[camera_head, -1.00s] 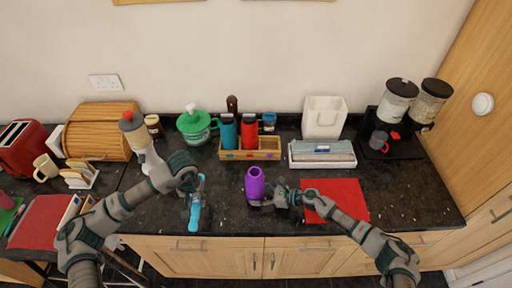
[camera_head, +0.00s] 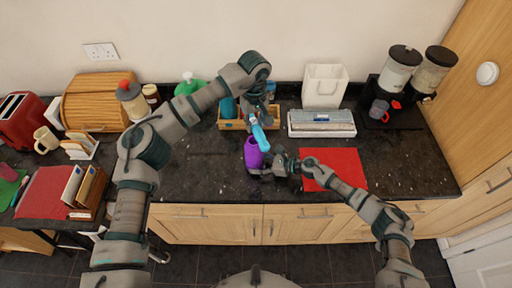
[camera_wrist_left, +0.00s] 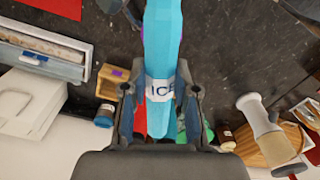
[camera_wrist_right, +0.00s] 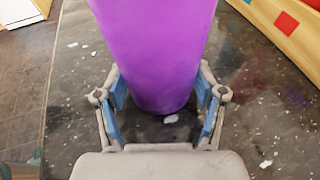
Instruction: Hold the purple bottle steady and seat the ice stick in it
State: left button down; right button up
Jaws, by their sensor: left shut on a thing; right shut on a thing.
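The purple bottle (camera_head: 253,157) stands upright on the dark counter near its front edge. My right gripper (camera_head: 268,168) is shut on it from the right; in the right wrist view the fingers flank the bottle's lower body (camera_wrist_right: 155,55). My left gripper (camera_head: 257,117) is shut on the light-blue ice stick (camera_head: 261,138) and holds it tilted. In the head view the stick's lower end overlaps the bottle's top, and I cannot tell whether it is inside the mouth. The stick's ICE label (camera_wrist_left: 160,91) shows between the fingers in the left wrist view.
A wooden box (camera_head: 231,124) stands behind, partly hidden by my left arm. A red mat (camera_head: 334,169) lies right of the bottle, with a white tray (camera_head: 321,131) behind it. The counter left of the bottle is clear.

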pick_arm(q)
jog(key=f, duration=0.1)
jog(key=a+f, duration=0.1)
jog(key=f, duration=0.1)
jog(key=shift+f, duration=0.2)
jog(key=f, duration=0.1)
jog(key=d+f, duration=0.1)
jog(key=f, duration=0.1)
jog(key=shift+f, duration=0.15)
jog(key=c, duration=0.9)
grip_release()
jog(key=shift+d, duration=0.1)
jog(key=shift+a, duration=0.2)
jog(key=shift+a, duration=0.1)
